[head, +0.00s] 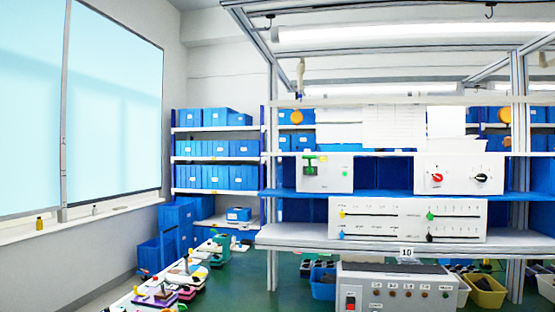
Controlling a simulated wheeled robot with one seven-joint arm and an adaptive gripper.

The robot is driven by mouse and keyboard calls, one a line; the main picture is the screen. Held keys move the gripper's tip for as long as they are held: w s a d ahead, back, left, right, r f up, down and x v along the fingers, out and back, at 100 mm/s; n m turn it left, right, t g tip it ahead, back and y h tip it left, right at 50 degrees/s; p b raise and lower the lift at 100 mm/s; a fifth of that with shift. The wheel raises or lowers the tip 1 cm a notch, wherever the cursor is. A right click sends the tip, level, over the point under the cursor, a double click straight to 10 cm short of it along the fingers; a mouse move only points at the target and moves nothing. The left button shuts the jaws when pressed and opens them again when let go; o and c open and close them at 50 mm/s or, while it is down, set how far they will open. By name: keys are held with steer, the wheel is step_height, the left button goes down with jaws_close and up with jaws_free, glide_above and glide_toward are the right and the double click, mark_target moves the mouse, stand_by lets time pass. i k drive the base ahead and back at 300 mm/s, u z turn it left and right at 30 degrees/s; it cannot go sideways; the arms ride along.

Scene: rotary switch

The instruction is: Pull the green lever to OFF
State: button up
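A green lever (310,162) is on the front of a white switch box (338,175), on the blue shelf left of the middle of the bench. Its green handle shows near the box's top left, with a darker part below it. The lever's labels are too small to read, so I cannot tell its setting. My gripper is not in view, and nothing is seen touching the lever.
A second white box (458,177) with red and black rotary knobs stands to the right. Below are slider panels (407,219) and a grey control box (397,290). Metal uprights (271,130) frame the bench. The space before the lever looks clear.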

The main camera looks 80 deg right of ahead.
mark_target(310, 171)
steer(key=i, duration=1.45)
steer(key=z, duration=3)
